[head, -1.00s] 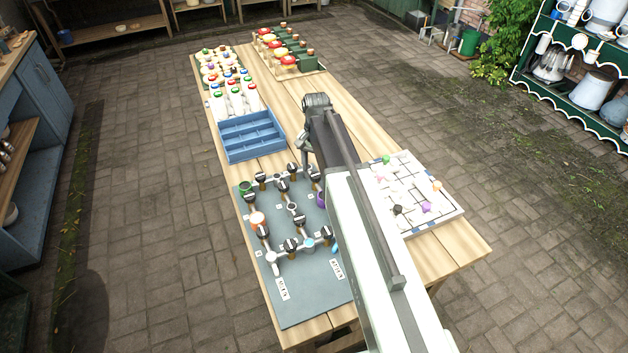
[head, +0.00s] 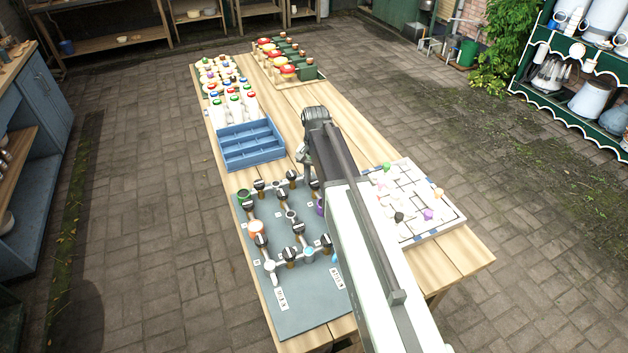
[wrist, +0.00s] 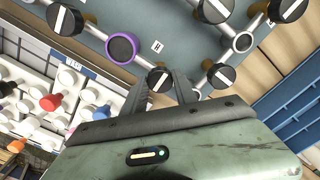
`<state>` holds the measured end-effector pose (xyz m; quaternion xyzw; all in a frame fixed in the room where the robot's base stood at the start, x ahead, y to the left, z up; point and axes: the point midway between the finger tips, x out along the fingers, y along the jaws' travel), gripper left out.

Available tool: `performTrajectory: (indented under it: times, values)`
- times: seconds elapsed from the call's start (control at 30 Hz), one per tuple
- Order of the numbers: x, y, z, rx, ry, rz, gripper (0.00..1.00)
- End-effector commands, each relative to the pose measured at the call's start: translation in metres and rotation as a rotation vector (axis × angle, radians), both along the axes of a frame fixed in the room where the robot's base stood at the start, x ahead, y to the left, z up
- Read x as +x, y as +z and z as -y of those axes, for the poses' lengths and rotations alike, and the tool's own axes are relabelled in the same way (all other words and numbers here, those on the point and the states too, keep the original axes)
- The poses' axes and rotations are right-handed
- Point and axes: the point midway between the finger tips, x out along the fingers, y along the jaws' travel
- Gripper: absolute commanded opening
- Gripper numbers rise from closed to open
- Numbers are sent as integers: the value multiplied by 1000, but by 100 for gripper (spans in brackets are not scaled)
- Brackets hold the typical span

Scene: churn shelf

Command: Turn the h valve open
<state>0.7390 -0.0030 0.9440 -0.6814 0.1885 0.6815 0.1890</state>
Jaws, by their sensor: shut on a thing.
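The valve board (head: 300,300) is a grey panel with pale pipes and several black knobs with white bars. In the wrist view, a small label H (wrist: 156,47) lies on the board beside a black knob (wrist: 160,76). My gripper (wrist: 163,90) is shut on this knob, one finger on each side; the fingers hide part of it. In the head view, my gripper (head: 305,175) is at the board's far right edge, and my arm hides part of this area. A purple-ringed port (wrist: 122,48) is left of the label in the wrist view.
A white puzzle tray (head: 412,228) stands right of my arm, close beside it. A blue compartment tray (head: 250,155) lies beyond the board. Other knobs (wrist: 212,10) stand close around the held one. Bare wooden table (head: 455,255) shows at the right.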

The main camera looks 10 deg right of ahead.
Motion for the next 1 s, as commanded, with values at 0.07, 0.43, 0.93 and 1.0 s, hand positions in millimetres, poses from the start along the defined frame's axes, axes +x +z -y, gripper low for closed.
performTrajectory:
  times: [0.07,0.43,0.93,1.0]
  values:
    - [0,0,0,1,36,0,0]
    - [0,0,0,0,344,-1,0]
    - [0,0,-1,-1,820,0,0]
    - [0,0,-1,-1,886,0,0]
